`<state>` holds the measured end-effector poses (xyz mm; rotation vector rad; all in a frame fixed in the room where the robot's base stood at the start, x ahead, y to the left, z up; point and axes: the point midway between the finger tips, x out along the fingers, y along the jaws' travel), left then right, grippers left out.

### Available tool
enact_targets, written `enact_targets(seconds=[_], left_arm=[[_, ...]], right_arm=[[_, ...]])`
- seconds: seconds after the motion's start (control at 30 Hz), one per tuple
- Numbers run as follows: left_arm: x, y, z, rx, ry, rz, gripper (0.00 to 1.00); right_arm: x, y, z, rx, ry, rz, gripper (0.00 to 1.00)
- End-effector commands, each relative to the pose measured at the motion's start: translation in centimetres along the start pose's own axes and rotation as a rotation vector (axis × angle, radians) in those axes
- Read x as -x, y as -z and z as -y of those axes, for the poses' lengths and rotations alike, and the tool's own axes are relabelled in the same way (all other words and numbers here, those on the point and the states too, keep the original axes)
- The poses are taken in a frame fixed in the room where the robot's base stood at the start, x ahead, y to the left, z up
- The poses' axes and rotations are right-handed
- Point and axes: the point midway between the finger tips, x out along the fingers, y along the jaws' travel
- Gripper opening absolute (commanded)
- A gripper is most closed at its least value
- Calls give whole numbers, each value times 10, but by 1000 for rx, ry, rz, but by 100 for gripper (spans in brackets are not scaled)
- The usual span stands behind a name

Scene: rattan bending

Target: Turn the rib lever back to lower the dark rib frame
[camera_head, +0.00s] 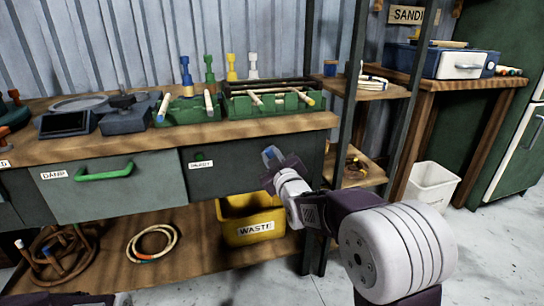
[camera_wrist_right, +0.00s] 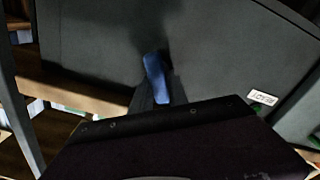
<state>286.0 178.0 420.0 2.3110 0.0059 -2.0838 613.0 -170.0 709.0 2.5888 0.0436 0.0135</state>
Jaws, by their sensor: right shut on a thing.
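The rib lever, with a blue handle (camera_head: 270,154), is on the dark front panel of the bench. It also shows in the right wrist view (camera_wrist_right: 156,78), where it stands tilted slightly against the panel. My right gripper (camera_head: 281,165) is shut on the blue handle; its fingers are partly hidden by the gripper body in the right wrist view. A dark slatted frame (camera_head: 268,84), which looks like the rib frame, sits on the bench top above and behind the green block (camera_head: 290,102). How high it is raised is hard to tell. My left gripper is not in view.
Pale canes lie across the green block. Colored clamps (camera_head: 231,68) stand behind. A drawer with a green handle (camera_head: 104,172) is left of the lever. A yellow waste bin (camera_head: 250,222) stands below. A dark post (camera_head: 345,100) rises just right of the bench.

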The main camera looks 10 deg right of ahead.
Motion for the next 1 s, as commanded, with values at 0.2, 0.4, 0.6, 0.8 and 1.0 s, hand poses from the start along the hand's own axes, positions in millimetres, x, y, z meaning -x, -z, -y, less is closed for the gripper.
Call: enact_targets(seconds=[0.2, 0.4, 0.6, 0.8, 1.0], left_arm=[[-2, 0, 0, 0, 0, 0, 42], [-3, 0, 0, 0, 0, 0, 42], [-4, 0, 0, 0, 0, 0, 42], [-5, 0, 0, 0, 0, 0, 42], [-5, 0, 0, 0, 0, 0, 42]], right_arm=[[0, -1, 3, 202, 3, 2, 0], [0, -2, 5, 392, 3, 2, 0], [0, -3, 7, 579, 3, 2, 0], [0, -4, 8, 750, 4, 2, 0], [0, -5, 9, 884, 4, 2, 0]])
